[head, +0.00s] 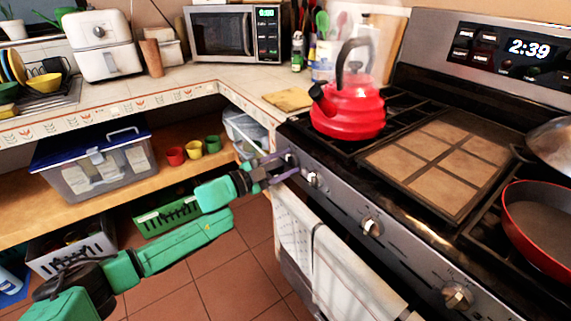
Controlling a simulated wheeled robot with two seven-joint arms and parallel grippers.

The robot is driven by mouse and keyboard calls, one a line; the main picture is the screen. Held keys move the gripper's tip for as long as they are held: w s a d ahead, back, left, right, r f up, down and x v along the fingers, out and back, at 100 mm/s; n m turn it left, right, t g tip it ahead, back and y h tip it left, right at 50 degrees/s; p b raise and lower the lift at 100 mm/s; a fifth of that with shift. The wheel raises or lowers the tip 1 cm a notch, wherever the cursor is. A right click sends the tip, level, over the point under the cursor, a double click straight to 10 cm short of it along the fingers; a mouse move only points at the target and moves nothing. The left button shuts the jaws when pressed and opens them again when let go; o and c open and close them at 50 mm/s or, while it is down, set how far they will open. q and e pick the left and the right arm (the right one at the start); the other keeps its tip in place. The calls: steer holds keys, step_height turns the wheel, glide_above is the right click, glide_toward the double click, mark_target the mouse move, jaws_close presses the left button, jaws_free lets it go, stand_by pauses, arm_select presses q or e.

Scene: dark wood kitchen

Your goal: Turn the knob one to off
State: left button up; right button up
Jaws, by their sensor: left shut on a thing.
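The stove's front panel (340,205) carries a row of metal knobs. My left gripper (284,164) reaches in from the left, at the far-left end of this panel. It is shut on the leftmost knob (291,159), which its fingers mostly hide, so I cannot read the knob's angle. A second knob (312,179) sits just to the right of the fingers. Further knobs sit along the panel, one in the middle (371,227) and one near the bottom right (457,297). My right gripper is not in view.
A red kettle (348,108) stands on the back-left burner, above the gripper. A red pan (540,225) is at the right. Towels (320,255) hang below the panel. A shelf with a lidded box (95,165) and small cups (194,149) lies left.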

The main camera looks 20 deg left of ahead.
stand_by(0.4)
arm_select(q)
steer(key=o, duration=1.4)
steer(key=shift+s, duration=0.1)
steer(key=shift+s+a+f, duration=0.1)
steer(key=shift+s+a, duration=0.15)
steer(key=shift+a, duration=0.05)
steer(key=v, duration=1.3)
steer(key=shift+s+a, duration=0.1)
steer(key=shift+s, duration=0.2)
